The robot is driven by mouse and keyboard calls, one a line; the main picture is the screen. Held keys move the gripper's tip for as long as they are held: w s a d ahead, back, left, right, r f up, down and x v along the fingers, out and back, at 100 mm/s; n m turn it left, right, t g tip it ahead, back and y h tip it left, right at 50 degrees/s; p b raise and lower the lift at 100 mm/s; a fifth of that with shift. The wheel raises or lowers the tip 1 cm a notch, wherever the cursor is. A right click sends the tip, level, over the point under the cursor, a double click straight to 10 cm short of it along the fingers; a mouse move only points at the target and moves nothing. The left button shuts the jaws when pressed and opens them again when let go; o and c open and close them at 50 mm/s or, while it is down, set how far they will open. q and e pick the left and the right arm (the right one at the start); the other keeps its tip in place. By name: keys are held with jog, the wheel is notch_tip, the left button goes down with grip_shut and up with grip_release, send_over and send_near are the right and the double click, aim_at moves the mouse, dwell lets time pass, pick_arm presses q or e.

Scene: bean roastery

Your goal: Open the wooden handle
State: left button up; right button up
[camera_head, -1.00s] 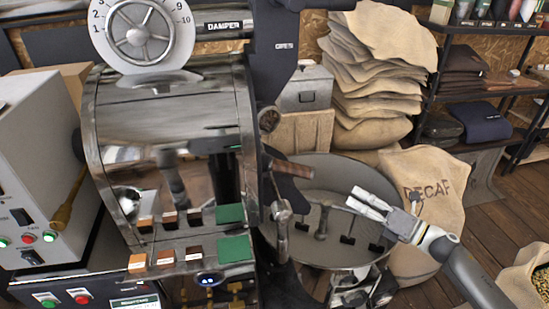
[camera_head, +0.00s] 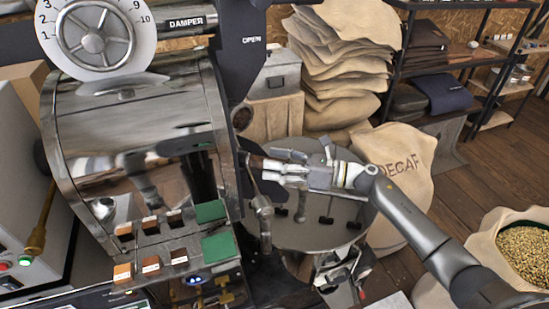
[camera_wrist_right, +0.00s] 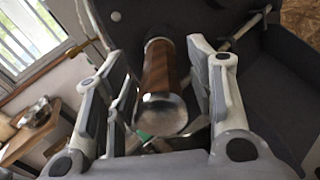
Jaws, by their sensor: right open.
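The wooden handle (camera_wrist_right: 165,72) is a brown wooden cylinder with a metal end cap, seen nearly end-on in the right wrist view. In the head view its wood (camera_head: 250,161) shows at the roaster's front, partly hidden by the gripper. My right gripper (camera_head: 272,172) reaches in from the right over the cooling tray. In the right wrist view its two fingers (camera_wrist_right: 160,95) stand open on either side of the handle, with a visible gap on each side. My left gripper is not in view.
The roaster drum (camera_head: 140,120) stands just left of the handle, with sample blocks and green squares on its front. The round cooling tray (camera_head: 330,235) lies below my right gripper. A DECAF sack (camera_head: 400,165) and a bean sack (camera_head: 490,225) stand to the right.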

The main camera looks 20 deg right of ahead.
jog(key=shift+w+a, duration=0.15)
jog(key=shift+a, duration=0.05)
grip_shut()
jog(key=shift+d+f+b, duration=0.15)
jog(key=shift+d+b, duration=0.1)
jog(key=shift+b, duration=0.05)
jog(key=b+v, duration=0.6)
jog(key=v, duration=0.4)
jog(key=shift+b, duration=0.4)
grip_release()
